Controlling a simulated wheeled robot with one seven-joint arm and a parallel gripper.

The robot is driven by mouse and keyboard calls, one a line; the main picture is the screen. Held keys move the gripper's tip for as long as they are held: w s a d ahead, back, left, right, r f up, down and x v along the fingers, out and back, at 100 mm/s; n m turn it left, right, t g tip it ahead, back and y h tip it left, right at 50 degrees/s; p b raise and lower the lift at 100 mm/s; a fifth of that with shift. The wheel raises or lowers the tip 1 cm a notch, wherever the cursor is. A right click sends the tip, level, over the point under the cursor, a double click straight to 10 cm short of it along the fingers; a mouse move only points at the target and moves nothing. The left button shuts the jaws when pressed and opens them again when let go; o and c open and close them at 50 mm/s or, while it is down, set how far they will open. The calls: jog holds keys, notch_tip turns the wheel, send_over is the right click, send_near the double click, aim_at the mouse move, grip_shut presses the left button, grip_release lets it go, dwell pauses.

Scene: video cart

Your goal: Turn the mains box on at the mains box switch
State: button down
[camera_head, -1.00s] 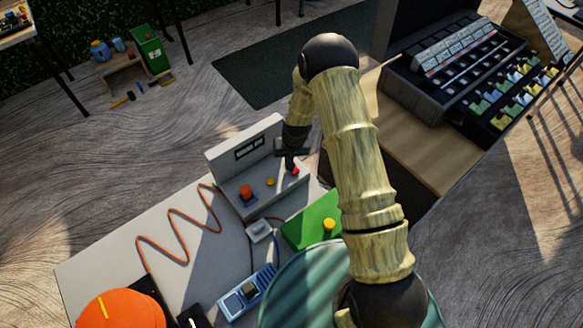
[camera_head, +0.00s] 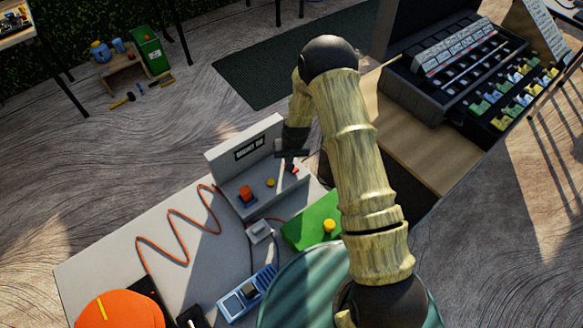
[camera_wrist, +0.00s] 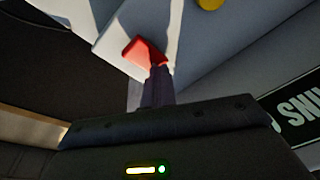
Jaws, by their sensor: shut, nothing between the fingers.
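The mains box (camera_head: 226,172) is a grey unit with an upright back panel that bears a dark label with white letters. A small red part, apparently its switch (camera_head: 294,170), sits at the right end of its low front; the wrist view shows it as a red lever (camera_wrist: 145,52) on a pale surface. My gripper (camera_head: 291,163) is shut and empty, close above this red part. In the wrist view its fingertips (camera_wrist: 158,72) are at the red lever's lower edge and seem to touch it. They hide part of its base.
A yellow knob (camera_head: 270,183) and an orange-red control (camera_head: 246,194) sit on the box's front. A green block (camera_head: 305,228), a blue device (camera_head: 247,294) and an orange cable (camera_head: 178,232) are on the white table (camera_head: 110,258). A mixing console (camera_head: 455,75) stands at right.

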jog(key=shift+s+d+r+p, duration=0.2)
jog(key=shift+r+p, duration=0.55)
jog(key=shift+r, duration=0.4)
jog(key=shift+s+d+r+p, duration=0.15)
jog(key=shift+r+p, duration=0.6)
jog(key=shift+r, duration=0.4)
jog(key=shift+s+d+r+p, duration=0.1)
jog(key=shift+s+r+p, duration=0.1)
jog(key=shift+r+p, duration=0.75)
jog(key=shift+r, duration=0.15)
jog(key=s+d+r, duration=0.3)
jog(key=r, duration=0.5)
jog(key=s+d+r, duration=0.3)
jog(key=r, duration=0.5)
jog(key=s+d+r, duration=0.2)
jog(key=s+r, duration=0.3)
jog(key=s, duration=0.2)
jog(key=s+d+r+h, duration=0.1)
jog(key=s+d+r, duration=0.2)
jog(key=s+r, duration=0.2)
jog(key=s, duration=0.3)
jog(key=shift+r+m+t, duration=0.2)
jog(key=shift+m+t, duration=0.2)
